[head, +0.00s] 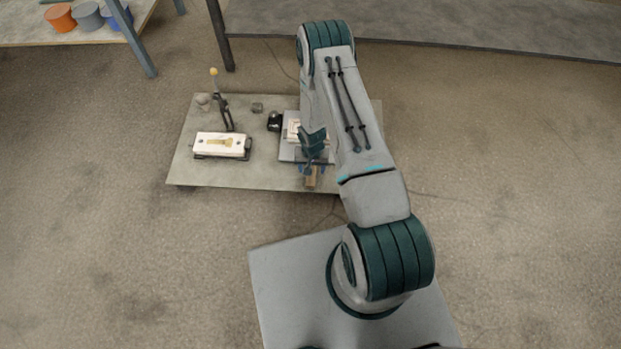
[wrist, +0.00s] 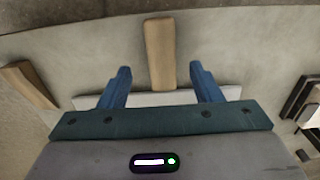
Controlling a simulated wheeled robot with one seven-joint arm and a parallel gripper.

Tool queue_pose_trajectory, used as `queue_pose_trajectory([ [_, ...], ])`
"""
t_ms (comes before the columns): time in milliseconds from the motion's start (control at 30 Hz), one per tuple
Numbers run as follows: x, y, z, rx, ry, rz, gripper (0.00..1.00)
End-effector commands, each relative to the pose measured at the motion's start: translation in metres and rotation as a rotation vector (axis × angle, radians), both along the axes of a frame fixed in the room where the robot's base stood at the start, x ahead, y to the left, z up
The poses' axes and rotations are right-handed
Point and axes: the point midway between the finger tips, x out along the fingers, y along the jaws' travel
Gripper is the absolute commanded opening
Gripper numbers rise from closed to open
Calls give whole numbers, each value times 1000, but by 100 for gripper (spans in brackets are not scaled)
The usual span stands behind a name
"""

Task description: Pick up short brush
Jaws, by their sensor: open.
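My gripper (wrist: 160,68) is open, with its two blue fingers spread. A light wooden bar (wrist: 160,45), which looks like a brush handle, lies between and beyond the fingertips in the wrist view, with a gap on each side. In the head view the wooden bar (head: 311,180) shows at the table's near edge, just below my gripper (head: 311,168). I see no bristles, so I cannot tell for certain that it is the short brush. A second wooden bar (wrist: 30,85) lies tilted at the left of the wrist view.
The low grey table (head: 250,178) holds a white block with a tan brush-like shape (head: 219,142), a black lever clamp (head: 227,115) and a small dark object (head: 274,121). My arm covers the table's right part. An orange pot (head: 60,18) stands on a far-left bench.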

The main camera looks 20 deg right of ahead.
Motion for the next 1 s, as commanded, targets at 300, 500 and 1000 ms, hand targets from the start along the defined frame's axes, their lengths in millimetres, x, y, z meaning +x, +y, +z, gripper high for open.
queue_pose_trajectory([
  [300, 2, 1, -27, 0, 0, 0, 58],
  [500, 3, 2, -54, 0, 0, 0, 58],
  [1000, 3, 2, -55, 0, 0, 0, 8],
])
